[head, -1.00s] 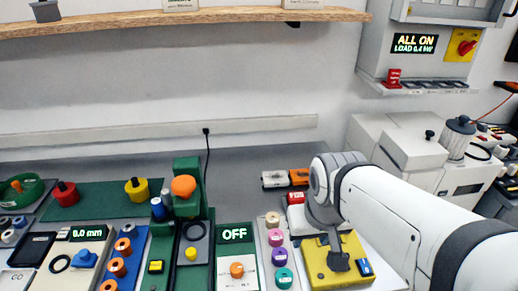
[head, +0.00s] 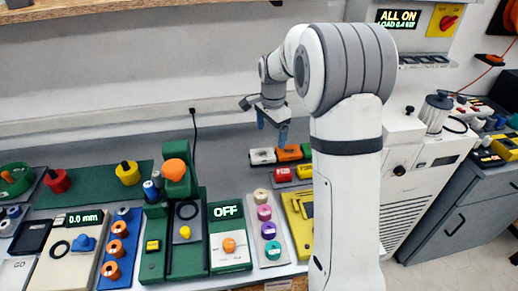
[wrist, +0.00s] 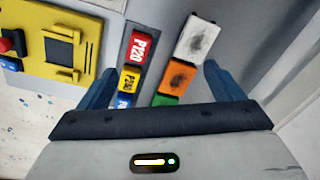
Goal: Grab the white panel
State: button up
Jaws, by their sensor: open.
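A white panel (head: 262,156), a flat block with a grey smudge, lies at the left end of a short row at the back of the bench. In the wrist view the white panel (wrist: 196,40) is at the upper right, just ahead of the right fingertip. My gripper (head: 272,127) is open and empty, pointing down above the row. Its two blue fingers also show in the wrist view (wrist: 159,70), apart, with blocks visible beyond them. I cannot tell the exact height over the panel.
An orange block (wrist: 183,77) sits right beside the white panel, with a green one (wrist: 165,100) after it. A separate row has a red P120 block (wrist: 140,47) and a yellow block (wrist: 129,79). A yellow plate (head: 299,218) lies in front.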

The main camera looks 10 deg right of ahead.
aim_at(264, 154)
jog(key=w+f+m, duration=0.2)
jog(key=w+f, duration=0.2)
jog(key=w+f+m+p, duration=0.1)
jog(key=w+f+m, duration=0.2)
jog(key=w+f, duration=0.1)
jog(key=shift+w+d+f+g, duration=0.15)
jog(key=shift+w+f+g, duration=0.1)
jog(key=shift+w+g, duration=0.2)
notch_tip(264, 154, down, 8)
jog(key=p, duration=0.3)
jog(key=shift+w+r, duration=0.15)
jog(key=c, duration=1.1)
